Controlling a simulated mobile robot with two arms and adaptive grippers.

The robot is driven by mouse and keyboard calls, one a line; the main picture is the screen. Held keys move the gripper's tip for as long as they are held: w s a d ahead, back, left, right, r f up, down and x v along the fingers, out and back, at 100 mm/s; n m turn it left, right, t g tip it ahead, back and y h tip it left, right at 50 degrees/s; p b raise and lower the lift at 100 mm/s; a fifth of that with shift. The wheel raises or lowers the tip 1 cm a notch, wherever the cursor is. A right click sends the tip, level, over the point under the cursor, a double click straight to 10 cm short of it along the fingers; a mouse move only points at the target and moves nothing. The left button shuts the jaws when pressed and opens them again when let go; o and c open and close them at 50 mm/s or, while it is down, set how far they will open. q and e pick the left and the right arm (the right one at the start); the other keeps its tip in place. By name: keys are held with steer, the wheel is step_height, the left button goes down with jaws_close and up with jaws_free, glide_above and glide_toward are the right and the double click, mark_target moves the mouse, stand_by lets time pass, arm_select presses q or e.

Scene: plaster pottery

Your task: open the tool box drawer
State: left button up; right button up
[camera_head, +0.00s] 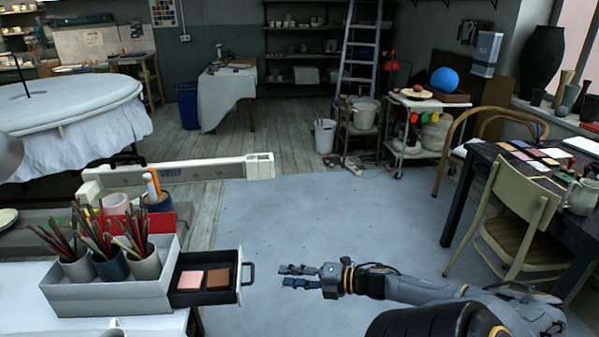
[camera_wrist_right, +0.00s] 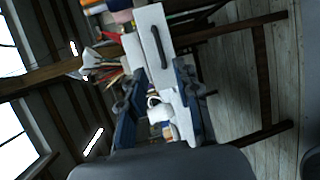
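The tool box (camera_head: 105,298) is a light grey box on the white-covered table at the lower left. Its drawer (camera_head: 212,297) is pulled out to the right, and a pink block and a brown block lie inside. The dark drawer handle (camera_head: 249,274) is on the drawer's right end. My right gripper (camera_head: 297,275) is to the right of the handle, apart from it, with empty fingers spread. In the right wrist view, the handle (camera_wrist_right: 157,47) on the white drawer front is beyond the spread fingers (camera_wrist_right: 158,100). My left gripper is not in view.
Several pencil cups (camera_head: 143,262) stand in the box top. A chair (camera_head: 515,220) and a dark table (camera_head: 480,165) are at the right. A white cart (camera_head: 425,100) stands behind. The grey floor (camera_head: 320,215) beyond my right gripper is clear.

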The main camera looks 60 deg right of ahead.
steer(key=shift+v, duration=1.05)
